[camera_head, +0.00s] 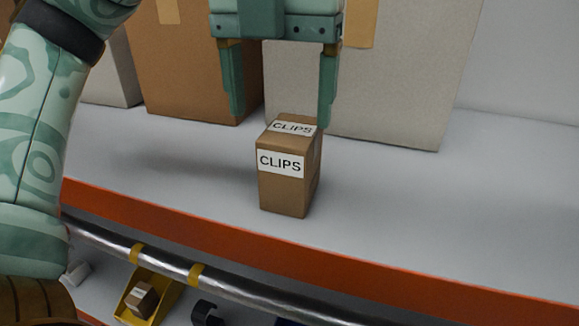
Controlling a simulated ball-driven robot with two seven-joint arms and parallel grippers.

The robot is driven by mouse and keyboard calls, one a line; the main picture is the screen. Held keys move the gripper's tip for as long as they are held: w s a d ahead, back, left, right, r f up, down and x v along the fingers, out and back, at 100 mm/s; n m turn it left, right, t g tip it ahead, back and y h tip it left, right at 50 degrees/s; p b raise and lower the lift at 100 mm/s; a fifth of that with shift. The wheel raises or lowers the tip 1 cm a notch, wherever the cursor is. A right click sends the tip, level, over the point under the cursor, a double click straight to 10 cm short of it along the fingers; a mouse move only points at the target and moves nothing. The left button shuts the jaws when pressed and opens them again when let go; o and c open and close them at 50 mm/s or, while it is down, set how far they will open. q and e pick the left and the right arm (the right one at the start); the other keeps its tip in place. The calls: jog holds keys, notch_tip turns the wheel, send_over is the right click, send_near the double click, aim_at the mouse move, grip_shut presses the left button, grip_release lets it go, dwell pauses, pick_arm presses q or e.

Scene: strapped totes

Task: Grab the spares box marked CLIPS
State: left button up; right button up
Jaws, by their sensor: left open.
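The spares box marked CLIPS (284,188) is a small brown carton standing upright on the grey shelf (400,205). White labels reading CLIPS show on its front and its top. My left gripper (282,116) points down over the box with its two fingers spread wide and nothing between them that I can see held. The right fingertip overlaps the box's back right top edge in the picture. The left fingertip shows left of and behind the box. I cannot tell whether either finger touches it. My right gripper is not in view.
Large cartons, one brown (190,75) and one pale grey (400,90), stand behind the box. An orange shelf edge (230,238) and a metal rail (225,281) run in front. Below is a yellow bin (135,302). The shelf is clear on both sides of the box.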

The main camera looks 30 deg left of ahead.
aim_at(291, 124)
pick_arm(q)
jog(key=f, duration=0.1)
jog(key=w+f, duration=0.1)
jog(key=f, duration=0.1)
jog(key=shift+w+f, duration=0.2)
jog(key=shift+w, duration=0.1)
jog(key=shift+w+d+f, duration=0.1)
jog(key=shift+w+f, duration=0.2)
jog(key=shift+f, duration=0.35)
jog(key=f, duration=0.1)
jog(key=f+p, duration=0.1)
jog(key=s+f, duration=0.1)
jog(key=f, duration=0.1)
jog(key=shift+d, duration=0.35)
jog(key=shift+w+f+p, duration=0.1)
jog(key=shift+f+p, duration=0.2)
jog(key=shift+w, duration=0.1)
jog(key=c, duration=1.2)
jog(key=shift+o, duration=0.2)
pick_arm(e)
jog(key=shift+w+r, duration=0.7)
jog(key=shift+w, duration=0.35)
